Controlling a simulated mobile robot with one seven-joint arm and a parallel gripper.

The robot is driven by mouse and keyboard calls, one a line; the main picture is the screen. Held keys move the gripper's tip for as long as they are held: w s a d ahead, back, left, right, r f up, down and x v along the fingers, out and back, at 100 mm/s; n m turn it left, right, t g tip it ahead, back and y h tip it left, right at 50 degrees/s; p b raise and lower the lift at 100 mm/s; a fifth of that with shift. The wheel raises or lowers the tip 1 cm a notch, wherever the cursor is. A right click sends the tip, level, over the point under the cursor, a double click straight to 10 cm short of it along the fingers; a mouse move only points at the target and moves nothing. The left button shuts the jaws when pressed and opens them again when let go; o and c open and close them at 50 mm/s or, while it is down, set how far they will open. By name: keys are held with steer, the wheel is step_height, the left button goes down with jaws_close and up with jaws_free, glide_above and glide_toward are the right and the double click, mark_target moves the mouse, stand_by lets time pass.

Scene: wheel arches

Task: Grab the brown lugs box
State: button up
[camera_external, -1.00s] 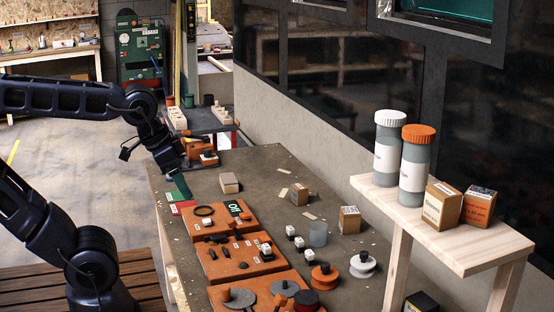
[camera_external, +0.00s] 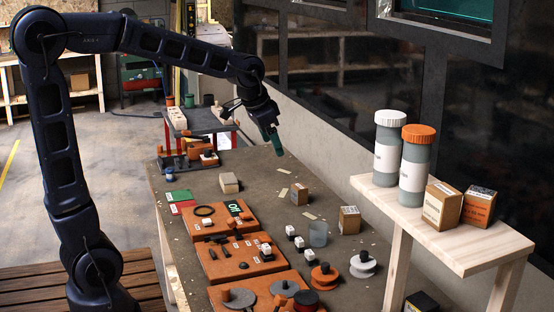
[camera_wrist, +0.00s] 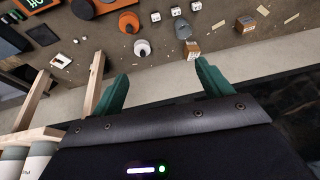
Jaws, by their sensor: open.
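Two small brown cardboard boxes with labels stand on the workbench in the external view, one further back (camera_external: 299,194) and one nearer (camera_external: 349,220). Two more stand on the wooden shelf, a brown one (camera_external: 442,206) and an orange-brown one (camera_external: 480,206). The lettering is too small to tell which is the lugs box. My gripper (camera_external: 273,140) is open and empty, above the far part of the bench, apart from every box. In the wrist view, its green fingers (camera_wrist: 163,82) are spread, with a brown box (camera_wrist: 192,50) beyond them.
Two grey bottles, white-capped (camera_external: 388,148) and orange-capped (camera_external: 415,160), stand on the raised shelf (camera_external: 472,255) beside the boxes. Orange trays (camera_external: 240,262) fill the bench's left side. A wall bounds the right.

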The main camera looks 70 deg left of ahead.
steer(key=w+a+f, duration=0.5)
steer(key=w+a, duration=0.5)
steer(key=w, duration=0.1)
steer(key=n, duration=0.1)
glide_above(299, 186)
steer(key=s, duration=0.3)
step_height(299, 186, down, 25)
steer(key=x, duration=0.5)
steer(key=shift+w+d+f, duration=0.15)
steer(key=shift+w+d, duration=0.1)
steer(key=shift+x, duration=2.65)
steer(key=shift+s, duration=0.15)
steer(key=shift+c, duration=0.2)
steer(key=c, duration=1.1)
